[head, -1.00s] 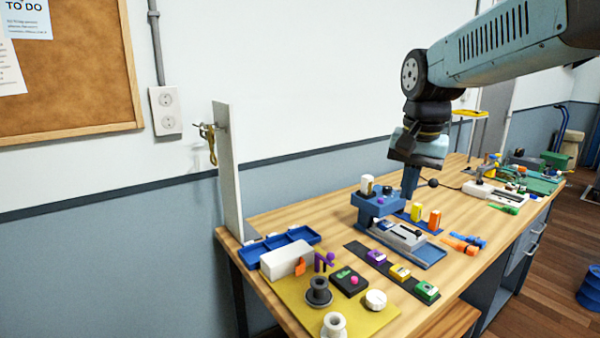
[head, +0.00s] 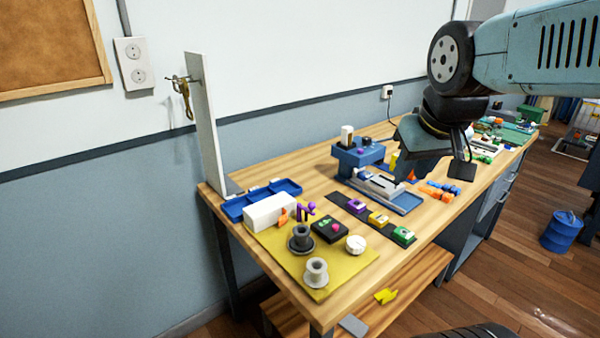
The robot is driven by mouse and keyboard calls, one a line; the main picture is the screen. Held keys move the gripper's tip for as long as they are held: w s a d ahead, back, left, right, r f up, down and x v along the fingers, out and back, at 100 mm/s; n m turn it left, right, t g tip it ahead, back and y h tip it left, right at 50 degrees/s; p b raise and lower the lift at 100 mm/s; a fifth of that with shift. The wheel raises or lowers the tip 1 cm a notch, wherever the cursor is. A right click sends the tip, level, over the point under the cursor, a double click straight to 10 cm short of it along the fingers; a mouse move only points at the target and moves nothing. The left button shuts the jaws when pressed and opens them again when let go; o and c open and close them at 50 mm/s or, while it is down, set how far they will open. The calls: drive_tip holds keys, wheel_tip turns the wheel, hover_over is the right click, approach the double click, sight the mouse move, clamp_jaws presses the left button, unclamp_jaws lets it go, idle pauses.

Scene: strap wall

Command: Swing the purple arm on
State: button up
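The purple arm (head: 307,211) is a small bent piece with a rounded end. It stands beside a white block (head: 270,211) on the yellow mat (head: 352,264). A similar small orange piece (head: 283,217) is at the white block's front face. My gripper (head: 440,166) hangs from the wrist at the upper right, well to the right of the purple arm and apart from it. It covers part of the bench's middle. Its fingers are dark and seen at an angle, so their opening is unclear. I see nothing held in it.
Near the purple arm are a black box (head: 330,229) with green and pink parts, a dark spool (head: 301,239), a pale spool (head: 316,272) and a white round knob (head: 356,244). A blue tray (head: 261,200) lies behind; a white upright panel (head: 207,125) rises at the bench's left end.

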drive_tip(key=o, duration=0.3)
drive_tip(key=w+a+n, duration=0.1)
drive_tip(key=w+a, duration=0.1)
drive_tip(key=w, duration=0.1)
drive_tip(key=w+a+f+n+g, duration=0.1)
drive_tip(key=w+a+n, duration=0.1)
drive_tip(key=w, duration=0.2)
drive_tip(key=w+a+f+n+g, duration=0.1)
drive_tip(key=w+a+n, duration=0.1)
drive_tip(key=w+a, duration=0.1)
drive_tip(key=shift+w+h, duration=0.3)
drive_tip(key=shift+w, duration=0.4)
drive_tip(key=shift+o, duration=0.2)
drive_tip(key=n+g, duration=0.1)
drive_tip(key=n, duration=0.3)
hover_over(311, 203)
drive_tip(key=s+a, duration=0.2)
wheel_tip(311, 203, down, 6)
drive_tip(key=f, duration=0.1)
drive_tip(key=shift+h, duration=0.4)
drive_tip(key=x, duration=1.2)
drive_tip(key=shift+s+d+f, duration=0.1)
drive_tip(key=shift+d+f, duration=0.1)
drive_tip(key=shift+f, duration=0.15)
drive_tip(key=shift+c, duration=0.5)
clamp_jaws()
